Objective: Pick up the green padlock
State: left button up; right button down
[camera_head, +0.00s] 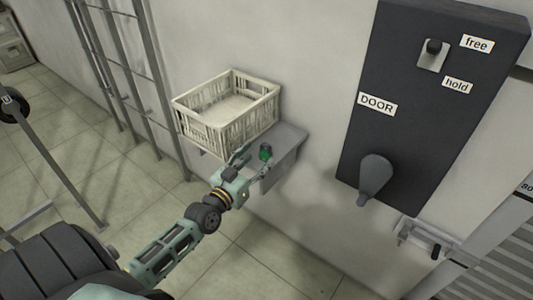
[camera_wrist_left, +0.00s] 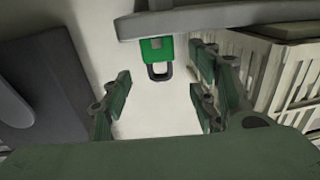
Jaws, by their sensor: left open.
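The green padlock (camera_head: 266,152) is by the front edge of a small grey wall shelf (camera_head: 286,158). In the left wrist view the padlock (camera_wrist_left: 157,49) shows a green body and a dark shackle, against the shelf edge (camera_wrist_left: 225,17). My left gripper (camera_head: 253,165) is open and close to the padlock. In the wrist view the fingers of my left gripper (camera_wrist_left: 160,85) stand apart on either side of the padlock's line, with clear space between them. I see no finger touching it. My right gripper is in neither view.
A cream plastic crate (camera_head: 208,135) stands beside the padlock at the back of the shelf, and shows at right in the wrist view (camera_wrist_left: 290,75). A dark DOOR panel (camera_head: 410,135) with a lever is on the wall to the right. Metal racks stand at left.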

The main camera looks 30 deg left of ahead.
aim_at(266, 151)
pick_arm(q)
jog(key=w, duration=0.5)
jog(key=shift+w+f, duration=0.1)
jog(key=shift+w, duration=0.1)
pick_arm(e)
jog(key=shift+w+a+r, duration=0.1)
jog(key=shift+w+r, duration=0.05)
jog(key=shift+w, duration=0.85)
pick_arm(q)
jog(key=shift+c, duration=0.6)
pick_arm(e)
jog(key=shift+a, duration=0.1)
pick_arm(q)
jog(key=c, duration=1.1)
jog(key=shift+c, duration=0.4)
pick_arm(e)
jog(key=shift+s+a, duration=0.1)
jog(key=shift+s, duration=0.15)
pick_arm(q)
jog(key=shift+r, duration=0.2)
